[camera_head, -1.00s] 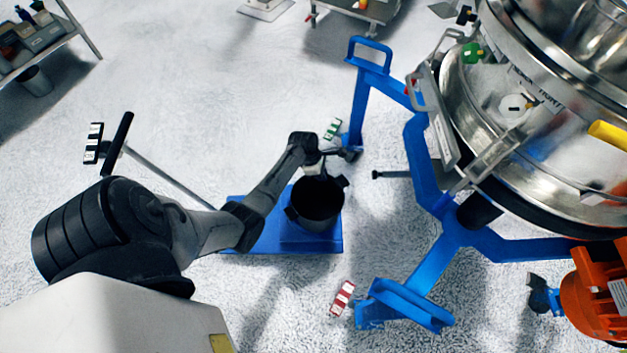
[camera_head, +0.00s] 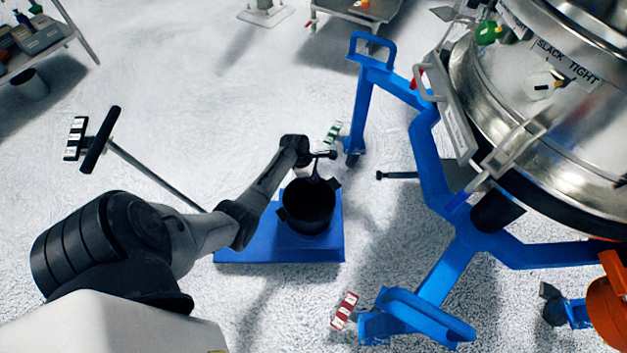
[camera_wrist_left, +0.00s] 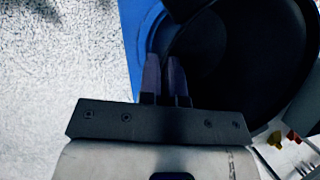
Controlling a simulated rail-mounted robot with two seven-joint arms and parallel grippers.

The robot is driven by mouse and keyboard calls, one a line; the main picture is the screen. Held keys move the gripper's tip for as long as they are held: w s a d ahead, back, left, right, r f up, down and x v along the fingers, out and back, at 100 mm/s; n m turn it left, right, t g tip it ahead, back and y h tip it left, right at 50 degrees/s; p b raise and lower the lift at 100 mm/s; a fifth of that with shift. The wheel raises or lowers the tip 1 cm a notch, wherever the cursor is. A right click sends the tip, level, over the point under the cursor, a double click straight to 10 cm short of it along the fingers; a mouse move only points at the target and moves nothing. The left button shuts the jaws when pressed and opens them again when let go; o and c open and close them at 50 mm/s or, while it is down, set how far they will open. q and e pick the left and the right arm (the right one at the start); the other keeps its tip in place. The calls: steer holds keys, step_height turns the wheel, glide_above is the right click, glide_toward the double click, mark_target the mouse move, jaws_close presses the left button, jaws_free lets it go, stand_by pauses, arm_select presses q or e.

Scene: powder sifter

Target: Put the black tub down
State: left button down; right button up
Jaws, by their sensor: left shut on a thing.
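The black tub (camera_head: 308,232) is upright and open at the top, over the blue platform of a cart (camera_head: 235,256) in the head view. I cannot tell whether its base touches the platform. My left gripper (camera_head: 318,167) is at the tub's far rim, shut on it. In the left wrist view the two fingers of my left gripper (camera_wrist_left: 165,75) meet the rim of the tub (camera_wrist_left: 240,50), whose dark inside fills the upper right. The blue platform shows behind it. My right gripper is not in view.
The cart's black push handle (camera_head: 100,140) is at the left. The steel sifter (camera_head: 530,130) on its blue frame (camera_head: 440,270) stands to the right, with a red-and-white tag (camera_head: 344,311) near it.

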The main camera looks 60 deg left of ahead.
arm_select(q)
steer(key=shift+f, duration=0.15)
steer(key=c, duration=1.3)
jaws_free()
